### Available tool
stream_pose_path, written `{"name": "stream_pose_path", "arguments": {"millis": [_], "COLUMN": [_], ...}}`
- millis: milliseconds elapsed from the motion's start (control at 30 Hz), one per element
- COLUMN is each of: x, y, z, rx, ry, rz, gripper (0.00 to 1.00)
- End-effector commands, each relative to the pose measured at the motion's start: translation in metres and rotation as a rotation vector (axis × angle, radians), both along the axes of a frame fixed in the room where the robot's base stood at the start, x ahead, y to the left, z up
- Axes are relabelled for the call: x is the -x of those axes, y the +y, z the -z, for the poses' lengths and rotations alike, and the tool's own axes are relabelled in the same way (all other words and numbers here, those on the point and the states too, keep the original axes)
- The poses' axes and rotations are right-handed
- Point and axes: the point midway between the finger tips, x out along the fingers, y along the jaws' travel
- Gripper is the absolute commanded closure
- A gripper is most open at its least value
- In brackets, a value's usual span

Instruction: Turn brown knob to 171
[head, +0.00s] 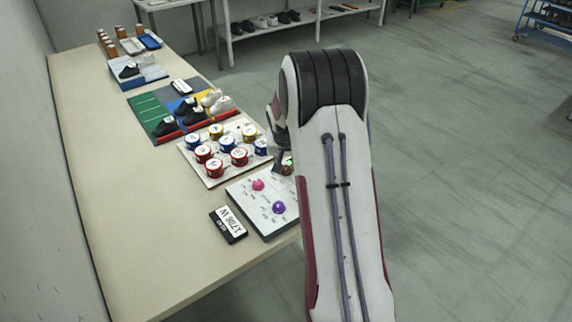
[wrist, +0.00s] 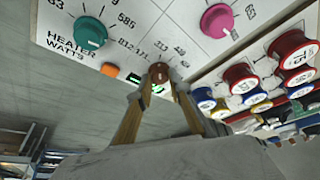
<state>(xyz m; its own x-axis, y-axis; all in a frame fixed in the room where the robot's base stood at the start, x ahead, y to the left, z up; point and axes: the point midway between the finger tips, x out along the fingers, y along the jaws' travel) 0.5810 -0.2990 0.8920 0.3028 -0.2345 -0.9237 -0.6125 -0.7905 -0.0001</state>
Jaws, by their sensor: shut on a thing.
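The brown knob (wrist: 160,72) shows in the wrist view on the white knob panel (wrist: 140,15). My gripper (wrist: 160,88) has its two fingers closed in on the brown knob from both sides. Printed numbers lie around the knob, partly hidden by the fingers. I cannot read where the knob points.
A teal knob (wrist: 91,30) and a pink knob (wrist: 217,20) sit on the same panel. A purple knob (head: 278,207) shows in the head view. A board of colored spools (head: 220,178) is behind the panel, and a black label block (head: 229,224) lies beside it.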

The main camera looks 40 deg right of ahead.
Motion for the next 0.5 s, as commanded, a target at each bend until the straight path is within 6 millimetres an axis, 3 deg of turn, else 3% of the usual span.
{"name": "stream_pose_path", "arguments": {"millis": [500], "x": [0.0016], "y": [-0.0022], "z": [0.0], "rx": [0.0], "ry": [0.0], "rz": [-0.195], "gripper": [1.0]}}
